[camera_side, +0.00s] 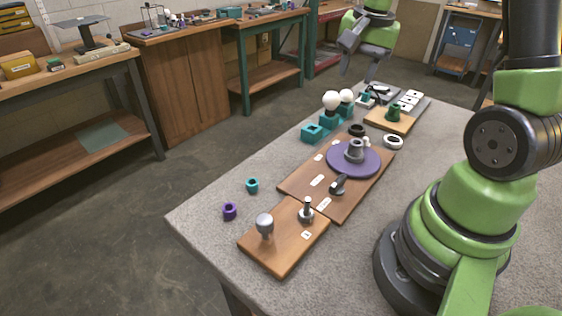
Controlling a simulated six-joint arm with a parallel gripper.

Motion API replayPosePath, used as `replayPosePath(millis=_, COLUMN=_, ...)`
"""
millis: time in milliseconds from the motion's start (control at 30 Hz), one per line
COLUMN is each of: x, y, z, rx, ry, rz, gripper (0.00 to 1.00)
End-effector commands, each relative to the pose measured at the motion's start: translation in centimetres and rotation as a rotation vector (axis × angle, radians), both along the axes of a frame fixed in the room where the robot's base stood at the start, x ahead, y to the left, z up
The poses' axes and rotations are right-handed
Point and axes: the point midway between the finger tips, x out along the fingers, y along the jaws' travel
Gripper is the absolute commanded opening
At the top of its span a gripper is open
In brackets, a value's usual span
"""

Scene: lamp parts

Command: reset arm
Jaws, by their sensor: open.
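My gripper (357,76) hangs at the top of the view, above the far end of the grey table (205,200). Its two grey fingers are apart and nothing shows between them. The purple disc (340,165) with a grey stepped part (355,150) on it sits on the middle wooden board (302,184), well away from my gripper. Two white bulbs (331,100) (346,96) stand in teal holders (328,121) farther back. Exact heights above the table cannot be told.
The front wooden board (275,255) carries a silver knob (265,224) and a metal post (307,208). A purple ring (229,211) and a teal ring (252,185) lie at left. A white ring (393,142) lies near a green part (393,113).

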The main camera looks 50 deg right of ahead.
Motion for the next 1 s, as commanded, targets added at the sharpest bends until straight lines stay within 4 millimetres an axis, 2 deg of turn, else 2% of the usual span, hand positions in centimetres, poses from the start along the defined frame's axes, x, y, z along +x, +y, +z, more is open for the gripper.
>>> replayPosePath(millis=33, x=-0.1, y=2.2, z=2.0, rx=-0.021, ry=-0.046, rz=0.080, gripper=0.40)
replayPosePath(millis=200, x=-2.1, y=8.6, z=6.4, rx=-0.069, ry=-0.176, rz=0.335, gripper=0.40)
replayPosePath(millis=400, x=-6.4, y=14.6, z=9.2, rx=-0.114, ry=-0.336, rz=0.626, gripper=0.40)
replayPosePath(millis=500, x=-8.5, y=16.5, z=9.6, rx=-0.129, ry=-0.403, rz=0.742, gripper=0.40)
replayPosePath(millis=700, x=-10.9, y=18.2, z=9.7, rx=-0.143, ry=-0.480, rz=0.867, gripper=0.40)
replayPosePath(millis=1000, x=-11.2, y=18.3, z=9.6, rx=-0.145, ry=-0.489, rz=0.883, gripper=0.40)
